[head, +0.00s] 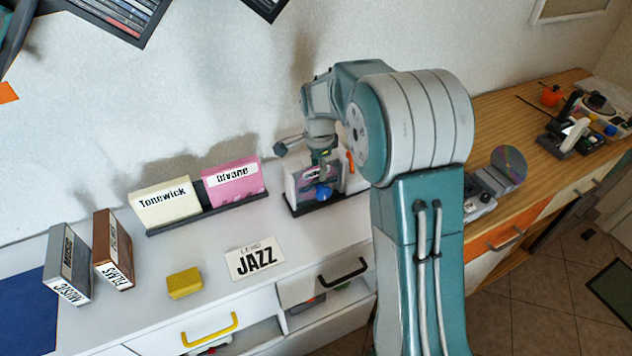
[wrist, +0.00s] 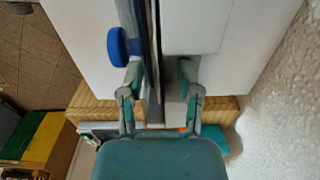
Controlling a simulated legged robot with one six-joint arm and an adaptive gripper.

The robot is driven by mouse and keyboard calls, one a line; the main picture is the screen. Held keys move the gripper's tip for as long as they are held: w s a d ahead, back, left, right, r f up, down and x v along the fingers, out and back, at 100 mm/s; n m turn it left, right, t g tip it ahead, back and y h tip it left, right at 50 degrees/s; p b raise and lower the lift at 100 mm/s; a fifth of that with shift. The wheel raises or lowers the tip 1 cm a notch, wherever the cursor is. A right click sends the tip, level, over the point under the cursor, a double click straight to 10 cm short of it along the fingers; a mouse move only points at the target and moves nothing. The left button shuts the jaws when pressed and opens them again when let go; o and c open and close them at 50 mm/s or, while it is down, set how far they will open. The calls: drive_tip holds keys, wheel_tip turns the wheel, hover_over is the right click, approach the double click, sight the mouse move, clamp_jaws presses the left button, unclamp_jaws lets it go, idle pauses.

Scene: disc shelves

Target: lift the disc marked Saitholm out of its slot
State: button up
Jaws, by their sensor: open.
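A disc case (head: 303,183) stands upright in a dark slot base (head: 318,206) at the middle of the white counter. Its label is mostly hidden by my gripper, so I cannot read whether it says Saitholm. My gripper (head: 322,165) points down over this case. In the wrist view my gripper (wrist: 159,72) is open, with one finger on each side of a thin dark upright edge (wrist: 151,50). I cannot tell whether either finger touches it. A blue round knob (wrist: 117,47) sits beside the left finger; it also shows in the head view (head: 323,191).
The cream Tonewick case (head: 164,207) and a pink case (head: 233,187) stand in a rack to the left. A JAZZ card (head: 255,260), yellow block (head: 184,283) and two upright boxes (head: 68,265) (head: 113,250) are nearby. The wall is close behind.

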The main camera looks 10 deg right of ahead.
clamp_jaws()
wheel_tip(320, 180, up, 18)
idle(1.0)
